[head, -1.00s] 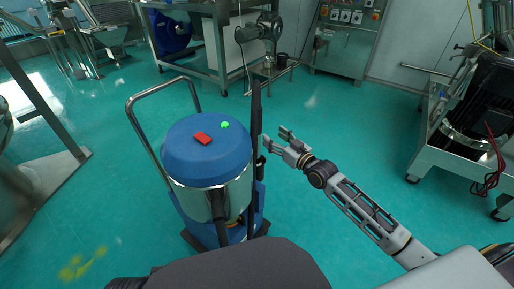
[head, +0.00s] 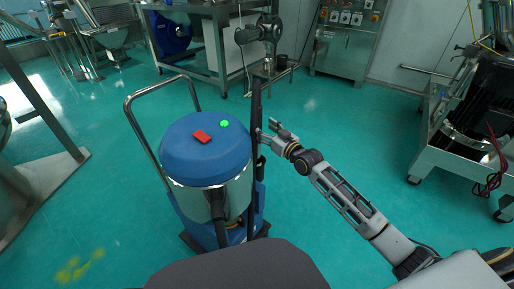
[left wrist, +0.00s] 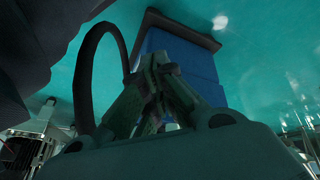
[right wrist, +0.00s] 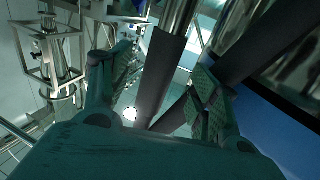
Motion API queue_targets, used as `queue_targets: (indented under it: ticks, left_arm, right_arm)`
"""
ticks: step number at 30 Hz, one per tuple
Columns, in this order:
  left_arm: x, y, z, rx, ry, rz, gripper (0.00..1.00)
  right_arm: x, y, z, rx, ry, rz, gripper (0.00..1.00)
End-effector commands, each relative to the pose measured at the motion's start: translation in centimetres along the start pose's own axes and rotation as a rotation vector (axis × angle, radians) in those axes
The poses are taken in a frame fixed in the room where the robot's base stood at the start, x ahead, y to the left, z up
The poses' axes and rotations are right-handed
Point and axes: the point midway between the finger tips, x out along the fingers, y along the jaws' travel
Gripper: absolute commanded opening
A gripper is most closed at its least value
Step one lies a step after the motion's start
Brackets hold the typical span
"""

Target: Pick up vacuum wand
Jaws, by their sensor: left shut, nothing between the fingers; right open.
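The vacuum wand (head: 256,118) is a black, upright tube at the right side of the blue and silver vacuum cleaner (head: 205,150). My right gripper (head: 268,131) is beside the wand at its right, fingers pointing at it. In the right wrist view my right gripper (right wrist: 160,78) is open, with a dark flat bar, seemingly the wand (right wrist: 163,70), showing between its padded fingers. Whether they touch it I cannot tell. My left gripper (left wrist: 158,72) shows only in the left wrist view, shut and empty, with the blue vacuum base beyond it.
The vacuum has a metal push handle (head: 140,115) at its left and a black hose (head: 218,212) at its front. A metal table (head: 215,65) and control cabinet (head: 345,40) stand behind. A wheeled motor frame (head: 450,140) is at right. The green floor between is clear.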

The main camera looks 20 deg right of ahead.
Motion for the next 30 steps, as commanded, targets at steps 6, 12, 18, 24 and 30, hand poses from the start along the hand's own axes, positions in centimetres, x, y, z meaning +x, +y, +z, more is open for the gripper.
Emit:
queue_targets:
  ticks: [6, 12, 18, 24, 30]
  left_arm:
    - [0.2, 0.0, 0.2, -0.001, -0.004, 0.001, 0.0]
    - [0.1, -0.1, -0.1, 0.001, 0.001, 0.0, 0.0]
    - [0.5, 0.0, -0.6, 0.001, 0.027, 0.006, 0.0]
    - [2.8, 0.1, 0.6, -0.01, 0.043, 0.024, 0.0]
    - [4.0, 0.2, 0.9, -0.022, 0.072, 0.037, 0.0]
  right_arm:
    - [0.1, 0.0, 0.0, 0.0, -0.001, 0.0, 0.61]
    - [0.1, 0.0, 0.0, 0.0, 0.0, 0.0, 0.61]
    - [0.9, 0.0, 0.1, 0.0, 0.001, 0.0, 0.61]
    - [2.4, -0.1, 0.3, 0.0, 0.002, 0.001, 0.61]
    - [3.9, -0.1, 0.4, 0.001, 0.0, 0.0, 0.61]
